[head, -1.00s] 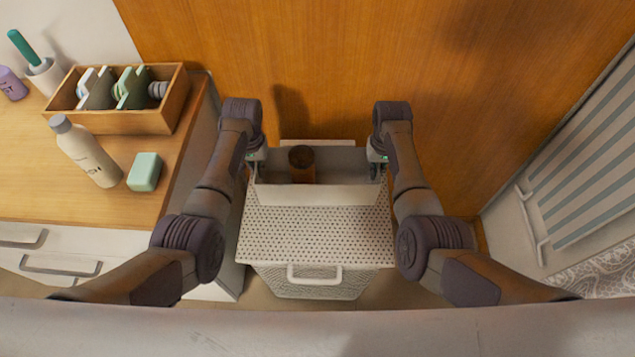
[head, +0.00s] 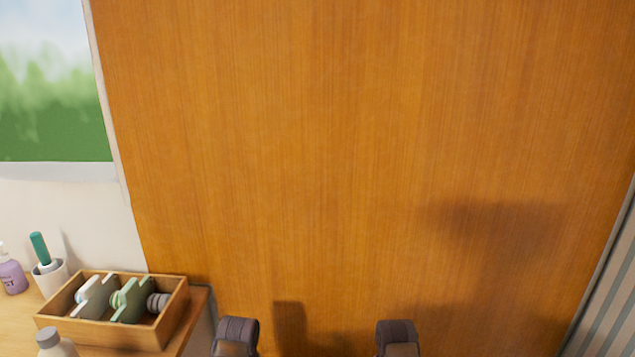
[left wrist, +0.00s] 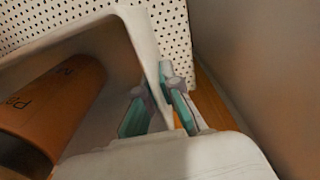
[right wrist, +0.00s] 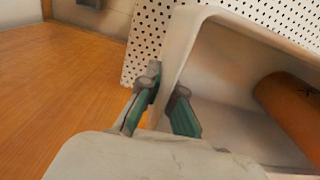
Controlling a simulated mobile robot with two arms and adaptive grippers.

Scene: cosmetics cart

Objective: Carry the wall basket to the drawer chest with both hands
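The wall basket, a white open box, is below the head view. It shows in the left wrist view (left wrist: 95,45) and the right wrist view (right wrist: 235,75). An orange-brown cylinder with dark lettering (left wrist: 62,105) lies in it; it also shows in the right wrist view (right wrist: 290,105). My left gripper (left wrist: 160,108) has one finger inside and one outside a side wall, closed on it. My right gripper (right wrist: 160,108) grips the opposite wall the same way. A wood-topped cabinet (head: 18,318) is at lower left in the head view; its drawer fronts are out of view.
A wooden organizer box (head: 100,332) with brushes or clips, a white cup (head: 50,278), a purple bottle (head: 11,275) and a pale bottle (head: 56,345) stand on the cabinet. A large wooden panel (head: 340,150) fills the view ahead. White perforated panel (left wrist: 60,18) lies beyond the basket.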

